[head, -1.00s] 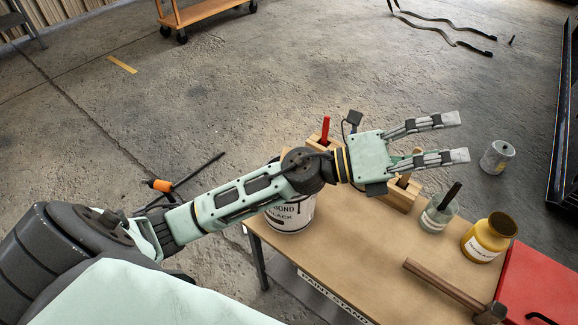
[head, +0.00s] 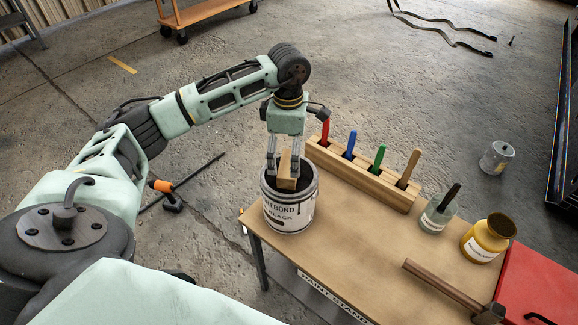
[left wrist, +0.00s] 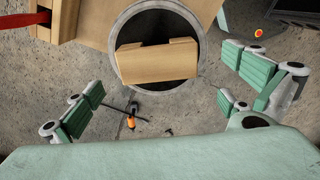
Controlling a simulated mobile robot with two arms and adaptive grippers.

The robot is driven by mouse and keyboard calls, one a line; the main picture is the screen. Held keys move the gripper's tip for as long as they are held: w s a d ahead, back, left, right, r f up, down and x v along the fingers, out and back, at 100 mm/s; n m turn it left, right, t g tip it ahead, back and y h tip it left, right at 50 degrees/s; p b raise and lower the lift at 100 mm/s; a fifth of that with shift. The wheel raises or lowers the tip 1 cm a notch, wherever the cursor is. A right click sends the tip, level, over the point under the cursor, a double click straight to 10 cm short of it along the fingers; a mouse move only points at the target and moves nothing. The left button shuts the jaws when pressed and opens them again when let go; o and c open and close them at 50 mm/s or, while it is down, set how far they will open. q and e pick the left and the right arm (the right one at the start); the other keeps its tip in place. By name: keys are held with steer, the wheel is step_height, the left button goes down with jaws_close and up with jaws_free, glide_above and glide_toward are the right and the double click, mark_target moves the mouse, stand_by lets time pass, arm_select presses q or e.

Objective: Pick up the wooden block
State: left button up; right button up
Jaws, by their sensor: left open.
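The wooden block (head: 286,172) is at the mouth of the white paint can (head: 288,214), on the left end of the tan table. In the left wrist view the block (left wrist: 157,62) lies across the dark opening of the can (left wrist: 165,15); I cannot tell how deep it sits. My left gripper (head: 283,168) points down over the can, with its fingers around the block's upper part. In the left wrist view my left gripper (left wrist: 165,85) is open, its fingers wide apart with gaps to the block. My right gripper is not in view.
A wooden holder (head: 345,174) with several coloured-handled tools stands right of the can. A glass jar (head: 433,220), a yellow jar (head: 484,243), a hammer (head: 445,287) and a red case (head: 540,285) are farther right. The table's (head: 350,240) middle is clear.

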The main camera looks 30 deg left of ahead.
mark_target(289, 163)
arm_select(q)
step_height(289, 163, down, 5)
steer(key=p, duration=0.2)
steer(key=shift+w+f+p, duration=0.15)
steer(key=shift+f+p, duration=0.05)
steer(key=shift+p, duration=0.2)
steer(key=shift+f, duration=0.3)
steer(key=shift+c, duration=0.5)
steer(key=c, duration=1)
steer(key=shift+w+r, duration=0.1)
steer(key=shift+r, duration=0.05)
